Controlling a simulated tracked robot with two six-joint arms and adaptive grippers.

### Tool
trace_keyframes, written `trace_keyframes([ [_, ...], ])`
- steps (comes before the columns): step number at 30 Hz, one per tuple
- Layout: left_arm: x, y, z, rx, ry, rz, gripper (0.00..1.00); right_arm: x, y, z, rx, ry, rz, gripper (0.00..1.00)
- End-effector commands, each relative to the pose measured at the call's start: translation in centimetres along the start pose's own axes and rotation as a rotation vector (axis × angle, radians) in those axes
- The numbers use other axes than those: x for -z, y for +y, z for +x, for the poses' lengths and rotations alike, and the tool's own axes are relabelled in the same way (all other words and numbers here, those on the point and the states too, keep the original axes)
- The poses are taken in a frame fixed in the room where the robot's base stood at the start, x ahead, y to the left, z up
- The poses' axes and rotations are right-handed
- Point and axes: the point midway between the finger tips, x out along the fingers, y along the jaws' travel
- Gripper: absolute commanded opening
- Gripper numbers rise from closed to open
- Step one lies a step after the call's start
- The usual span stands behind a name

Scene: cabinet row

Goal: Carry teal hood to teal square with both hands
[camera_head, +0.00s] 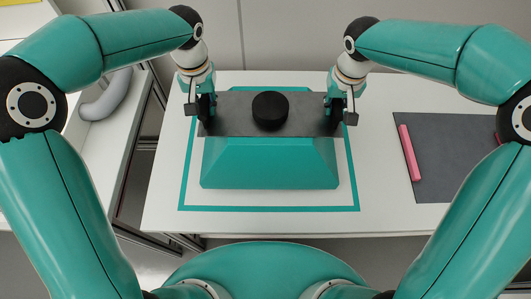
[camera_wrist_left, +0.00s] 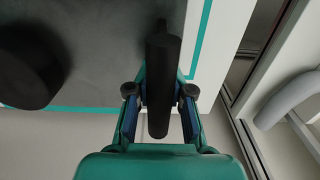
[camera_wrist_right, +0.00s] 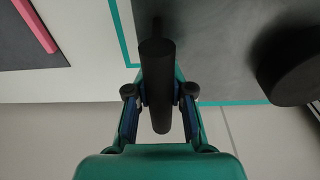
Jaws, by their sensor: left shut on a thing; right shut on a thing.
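The teal hood (camera_head: 270,164) has sloping teal sides, a dark grey top and a round black knob (camera_head: 270,110) in the middle of that top. It appears inside the outline of the teal square (camera_head: 270,209) on the white table. Whether it touches the table I cannot tell. My left gripper (camera_head: 202,108) is shut on the black bar handle (camera_wrist_left: 163,75) at the hood's left end. My right gripper (camera_head: 340,108) is shut on the matching handle (camera_wrist_right: 157,75) at the right end. The hood looks level. Its far underside is hidden.
A dark grey mat (camera_head: 440,180) lies on the table at the right with a pink bar (camera_head: 409,153) on it. A white counter with a grey curved thing (camera_head: 106,97) stands at the left, across a gap. The table's front edge (camera_head: 290,235) is close to the square.

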Motion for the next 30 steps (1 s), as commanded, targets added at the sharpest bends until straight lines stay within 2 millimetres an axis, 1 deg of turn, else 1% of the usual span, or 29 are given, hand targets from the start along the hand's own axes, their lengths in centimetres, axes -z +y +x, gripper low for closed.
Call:
trace_keyframes([
  [8,0.0,0.1,0.9,-0.002,0.002,-0.001,0.00,-0.1,-0.1,1.0,0.001,0.001,-0.001,0.00],
  [28,0.0,0.0,5.1,-0.002,0.002,-0.002,0.00,-0.6,-0.1,5.1,0.001,0.001,-0.003,0.00],
  [29,0.0,0.0,4.9,-0.002,0.001,-0.002,0.21,-0.6,-0.1,4.8,0.001,0.000,-0.003,0.21],
  [30,0.0,0.0,4.7,-0.001,0.001,-0.002,0.28,-0.6,-0.1,4.7,0.001,0.000,-0.003,0.28],
])
